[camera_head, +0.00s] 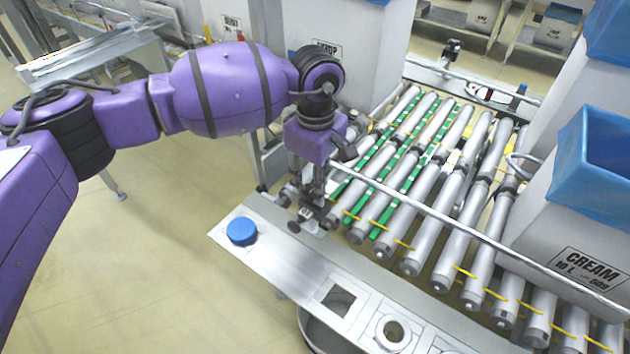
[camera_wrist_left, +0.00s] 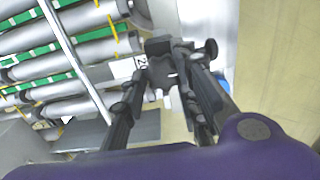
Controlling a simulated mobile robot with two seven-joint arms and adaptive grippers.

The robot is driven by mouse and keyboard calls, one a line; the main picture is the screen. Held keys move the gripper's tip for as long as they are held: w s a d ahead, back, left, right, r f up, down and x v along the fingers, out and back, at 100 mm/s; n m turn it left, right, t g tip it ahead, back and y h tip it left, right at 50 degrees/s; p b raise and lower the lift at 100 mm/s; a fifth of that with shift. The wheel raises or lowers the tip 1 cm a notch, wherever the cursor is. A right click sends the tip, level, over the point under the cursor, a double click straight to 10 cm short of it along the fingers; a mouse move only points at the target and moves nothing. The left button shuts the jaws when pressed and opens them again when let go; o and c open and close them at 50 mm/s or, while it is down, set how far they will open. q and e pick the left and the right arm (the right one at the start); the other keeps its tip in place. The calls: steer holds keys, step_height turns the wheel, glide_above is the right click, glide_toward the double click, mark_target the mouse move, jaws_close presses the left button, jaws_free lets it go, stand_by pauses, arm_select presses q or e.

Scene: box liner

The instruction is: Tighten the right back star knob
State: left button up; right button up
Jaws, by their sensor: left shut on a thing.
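My left gripper (camera_head: 312,192) reaches down over the near side of the roller conveyor, at the far end of the metal shelf. In the left wrist view my left gripper (camera_wrist_left: 168,78) has its two dark fingers closing in around a dark star knob (camera_wrist_left: 162,72), and it is shut on it. The fingers hide part of the knob. A second small dark knob (camera_wrist_left: 210,48) sticks out beside the clamp, and it also shows in the head view (camera_head: 293,226). The guide rail (camera_head: 430,220) runs above the rollers from the clamp. My right gripper is not in view.
The metal shelf (camera_head: 268,262) carries a blue button (camera_head: 241,231) and cut-outs. Rollers (camera_head: 425,200) with green strips lie beyond the rail. A white CREAM box (camera_head: 560,240) with a blue liner (camera_head: 600,150) stands at right. Open floor (camera_head: 150,270) lies at left.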

arm_select(q)
steer(key=shift+w+d+r, duration=0.1)
steer(key=shift+w+r, duration=0.25)
steer(key=o, duration=0.9)
steer(key=shift+o, duration=0.6)
steer(key=shift+f, duration=0.2)
steer(key=shift+s, duration=0.15)
step_height(320, 180, up, 12)
